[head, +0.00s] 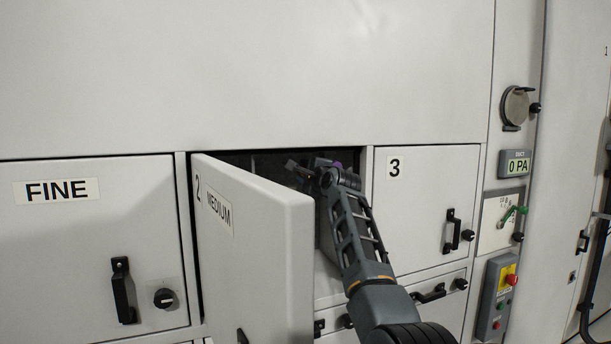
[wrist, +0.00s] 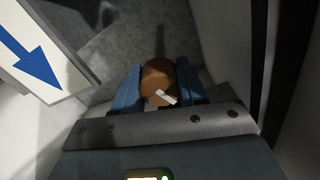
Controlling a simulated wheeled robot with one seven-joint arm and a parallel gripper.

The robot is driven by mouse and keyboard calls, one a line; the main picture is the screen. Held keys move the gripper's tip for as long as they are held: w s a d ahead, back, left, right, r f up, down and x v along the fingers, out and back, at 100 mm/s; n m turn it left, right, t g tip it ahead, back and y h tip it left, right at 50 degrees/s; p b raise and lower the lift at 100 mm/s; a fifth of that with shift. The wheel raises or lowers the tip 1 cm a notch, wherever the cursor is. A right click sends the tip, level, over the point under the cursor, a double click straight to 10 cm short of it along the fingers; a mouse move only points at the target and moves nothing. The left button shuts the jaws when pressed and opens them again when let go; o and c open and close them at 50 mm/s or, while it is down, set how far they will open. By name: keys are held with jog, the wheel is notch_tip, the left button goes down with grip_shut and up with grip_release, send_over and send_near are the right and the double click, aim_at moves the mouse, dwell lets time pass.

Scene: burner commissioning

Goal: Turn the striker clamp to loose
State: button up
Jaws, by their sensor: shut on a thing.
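My gripper (head: 308,172) reaches into the dark compartment behind the open door marked 2 MEDIUM (head: 250,262). In the wrist view, its two blue fingers are shut on a round, brown-orange knob with a white mark, the striker clamp (wrist: 158,74). One finger is on each side of the knob. A thin grey rod (wrist: 159,40) runs up from behind the knob. In the head view, the clamp cannot be made out in the shadow, and my arm covers part of the opening.
The open door stands close left of my arm. Door 3 (head: 420,190) is shut at the right, and the FINE door (head: 85,240) is shut at the left. A panel with a blue arrow (wrist: 40,55) is close to my gripper's left in the wrist view.

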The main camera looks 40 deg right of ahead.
jog(key=n+b, duration=0.2)
jog(key=n, duration=0.4)
jog(key=shift+f, duration=0.2)
jog(key=n+b, duration=0.1)
jog(key=n, duration=0.5)
jog(key=shift+n+b, duration=0.3)
jog(key=shift+n, duration=0.1)
jog(key=o, duration=1.1)
jog(key=shift+r, duration=0.15)
jog(key=shift+c, duration=0.2)
jog(key=b+v, duration=0.1)
jog(key=v, duration=0.6)
jog(key=shift+s, duration=0.4)
jog(key=shift+a, duration=0.1)
